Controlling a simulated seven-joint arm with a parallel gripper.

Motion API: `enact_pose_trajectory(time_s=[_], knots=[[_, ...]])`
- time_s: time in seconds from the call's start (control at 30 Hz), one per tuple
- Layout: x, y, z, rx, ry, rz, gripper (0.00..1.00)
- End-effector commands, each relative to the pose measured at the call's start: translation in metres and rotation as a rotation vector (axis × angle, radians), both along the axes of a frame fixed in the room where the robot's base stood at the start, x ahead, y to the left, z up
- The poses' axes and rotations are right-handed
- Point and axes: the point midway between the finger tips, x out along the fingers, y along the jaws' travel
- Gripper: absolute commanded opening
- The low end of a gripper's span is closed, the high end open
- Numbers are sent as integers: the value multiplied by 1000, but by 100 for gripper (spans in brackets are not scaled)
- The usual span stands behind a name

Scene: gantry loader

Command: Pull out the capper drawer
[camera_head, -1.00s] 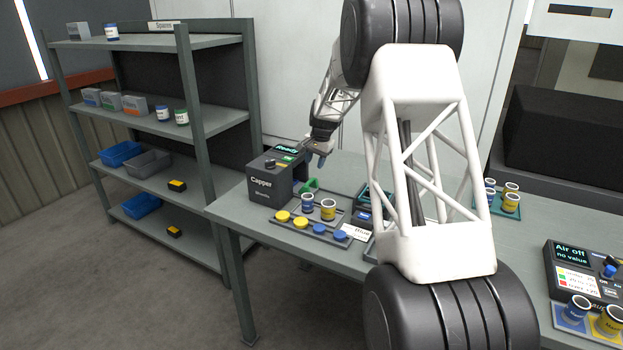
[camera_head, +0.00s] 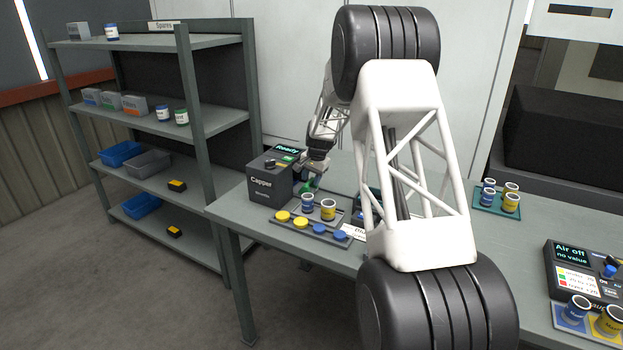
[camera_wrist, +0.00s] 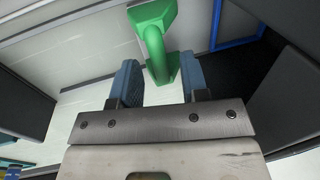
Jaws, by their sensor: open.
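The capper (camera_head: 270,183) is a dark box at the left end of the bench, with a "Ready" display on top. Its drawer handle (camera_head: 307,187) is green and shows at the box's right side, partly covered by my gripper (camera_head: 309,177). In the wrist view the green handle (camera_wrist: 155,50) stands just beyond and between the two blue fingertips of my gripper (camera_wrist: 160,82). The fingers are apart, with nothing held. I cannot tell whether they touch the handle. How far the drawer is out is hidden.
A tray with yellow caps (camera_head: 282,215) and blue caps (camera_head: 339,234) lies in front of the capper. A blue jar (camera_head: 307,203) and a yellow jar (camera_head: 328,209) stand beside it. A shelf (camera_head: 190,80) is left of the bench. More jars (camera_head: 511,202) stand farther right.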

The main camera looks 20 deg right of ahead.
Motion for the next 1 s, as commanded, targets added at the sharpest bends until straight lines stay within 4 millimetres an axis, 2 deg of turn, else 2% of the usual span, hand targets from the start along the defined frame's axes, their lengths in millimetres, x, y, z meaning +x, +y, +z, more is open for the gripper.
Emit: enact_pose_trajectory(time_s=[0.3, 0.57, 0.87, 1.0], knots=[[0, 0, -1, 0, 0, 0, 41], [0, 0, -1, 0, 0, 0, 1], [-1, -1, -1, 0, 0, 0, 0], [-7, -8, -1, 0, 0, -2, 0]])
